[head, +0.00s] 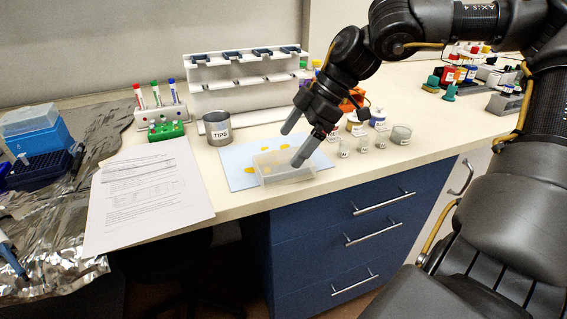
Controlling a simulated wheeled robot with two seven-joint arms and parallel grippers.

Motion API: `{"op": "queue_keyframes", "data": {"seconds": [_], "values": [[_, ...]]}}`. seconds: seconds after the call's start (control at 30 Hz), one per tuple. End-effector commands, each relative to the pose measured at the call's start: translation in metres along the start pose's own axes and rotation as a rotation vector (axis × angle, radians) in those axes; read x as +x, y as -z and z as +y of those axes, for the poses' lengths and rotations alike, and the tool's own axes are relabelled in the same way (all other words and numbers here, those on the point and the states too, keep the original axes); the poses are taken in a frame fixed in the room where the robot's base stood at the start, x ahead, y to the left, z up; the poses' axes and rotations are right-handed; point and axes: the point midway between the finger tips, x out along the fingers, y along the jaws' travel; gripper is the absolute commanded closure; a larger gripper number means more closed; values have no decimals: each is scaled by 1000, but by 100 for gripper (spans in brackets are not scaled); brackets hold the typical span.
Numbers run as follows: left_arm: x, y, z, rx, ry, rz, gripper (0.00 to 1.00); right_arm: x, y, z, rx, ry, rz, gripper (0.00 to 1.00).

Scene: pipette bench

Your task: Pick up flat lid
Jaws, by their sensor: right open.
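A clear, shallow rectangular box (270,178) sits on a light blue sheet with yellow spots (236,178) near the front of the bench. I cannot make out a separate flat lid; a clear lid may be part of this box. My right gripper (291,148) is open, fingers pointing down and left. Its nearer fingertip is over the right part of the box and its other fingertip is behind the box. I cannot tell whether it touches the box. Nothing shows between the fingers. My left gripper is not in view.
A white pipette rack (235,98) is behind. Paper (147,195) and crumpled foil (50,245) cover the left. The bench's front edge is close to the box.

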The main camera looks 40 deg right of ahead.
Motion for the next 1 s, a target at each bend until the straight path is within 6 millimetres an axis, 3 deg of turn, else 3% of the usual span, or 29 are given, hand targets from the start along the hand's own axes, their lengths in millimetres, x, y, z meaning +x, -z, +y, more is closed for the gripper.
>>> {"op": "queue_keyframes", "data": {"seconds": [0.17,0.5,0.77,1.0], "values": [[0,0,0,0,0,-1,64,8,-1,0,-1,3,-2,0],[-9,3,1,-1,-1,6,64,51,-4,2,-3,3,-1,0],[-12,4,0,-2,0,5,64,53,-4,2,-3,1,0,0],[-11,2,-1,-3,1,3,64,53,-4,2,-3,1,0,30]]}}
